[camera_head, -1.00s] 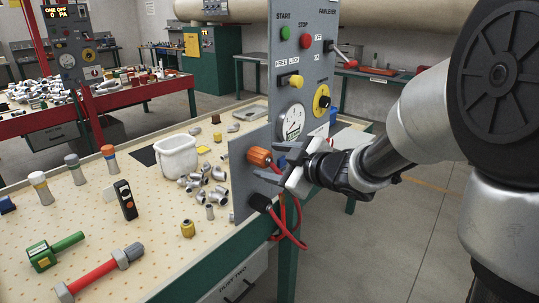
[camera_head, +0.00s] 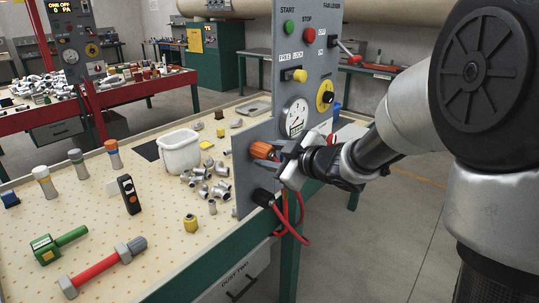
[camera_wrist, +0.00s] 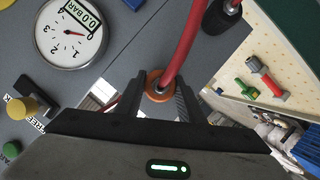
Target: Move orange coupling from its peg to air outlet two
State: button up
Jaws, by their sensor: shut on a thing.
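The orange coupling (camera_head: 263,150) sits at the grey panel (camera_head: 253,190), below the round gauge. My gripper (camera_head: 281,155) is shut on it from the right. In the wrist view the orange coupling (camera_wrist: 159,84) lies between my two fingers (camera_wrist: 160,100), with a red hose (camera_wrist: 182,45) running out of it. A black coupling (camera_head: 263,197) with a red hose is on the panel just below; it also shows at the top of the wrist view (camera_wrist: 222,15). The peg behind the orange coupling is hidden. I cannot tell which fitting is air outlet two.
The upright panel carries a gauge (camera_head: 294,117), a yellow knob (camera_head: 299,75), start and stop buttons and a lever (camera_head: 345,48). A white bucket (camera_head: 180,152), metal fittings (camera_head: 212,180) and hand tools (camera_head: 103,268) lie on the bench. Red hoses hang below the panel.

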jog(key=shift+d, duration=0.15)
jog(key=shift+s+d+p, duration=0.5)
jog(key=shift+s+d, duration=0.7)
jog(key=shift+d, duration=0.2)
jog(key=shift+d, duration=0.15)
jog(key=s+d+p, duration=0.1)
jog(key=s+d, duration=0.1)
jog(key=d, duration=0.1)
jog(key=shift+s, duration=0.2)
